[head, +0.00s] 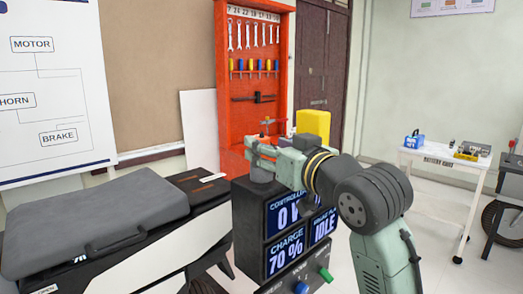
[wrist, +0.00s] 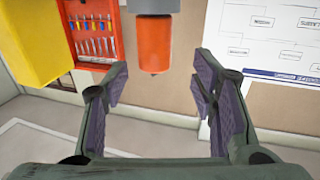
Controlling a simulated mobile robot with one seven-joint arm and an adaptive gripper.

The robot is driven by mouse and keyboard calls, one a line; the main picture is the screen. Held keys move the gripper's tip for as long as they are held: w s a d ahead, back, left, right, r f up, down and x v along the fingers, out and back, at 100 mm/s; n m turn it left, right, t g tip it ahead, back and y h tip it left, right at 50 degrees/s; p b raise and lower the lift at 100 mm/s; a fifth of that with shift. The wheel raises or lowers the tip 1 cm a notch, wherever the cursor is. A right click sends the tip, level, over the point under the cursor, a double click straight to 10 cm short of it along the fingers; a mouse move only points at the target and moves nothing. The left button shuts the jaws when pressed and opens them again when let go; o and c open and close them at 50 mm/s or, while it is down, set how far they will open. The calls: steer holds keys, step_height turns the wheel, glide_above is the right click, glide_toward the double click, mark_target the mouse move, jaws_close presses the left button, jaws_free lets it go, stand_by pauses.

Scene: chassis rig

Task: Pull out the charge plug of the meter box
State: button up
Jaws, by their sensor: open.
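The meter box (head: 289,236) is black, with lit displays reading 70 % under CHARGE and IDLE at right. A grey round socket (head: 262,174) stands on its top. In the wrist view, which looks upside down, the charge plug (wrist: 155,46) is an orange cylinder with a narrow tip, joined to a grey part (wrist: 155,7). My gripper (head: 256,152) is just above the socket in the head view. In the wrist view my gripper (wrist: 158,64) is open, the plug showing between its fingers with gaps on both sides. The plug is hard to make out in the head view.
A yellow block (head: 313,124) is close behind my arm, and also at the wrist view's left (wrist: 28,40). A red tool cabinet (head: 258,75) stands behind. A grey padded seat (head: 95,213) lies left of the meter box. A white table (head: 440,160) is at right.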

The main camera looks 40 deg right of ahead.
mark_target(266, 140)
steer(key=w, duration=0.1)
steer(key=w+d+p, duration=0.1)
steer(key=w+p, duration=0.1)
steer(key=shift+w+d+r, duration=0.15)
steer(key=shift+w+r, duration=0.15)
steer(key=shift+w, duration=0.05)
steer(key=shift+w+f, duration=0.15)
steer(key=shift+w, duration=0.2)
jaws_close()
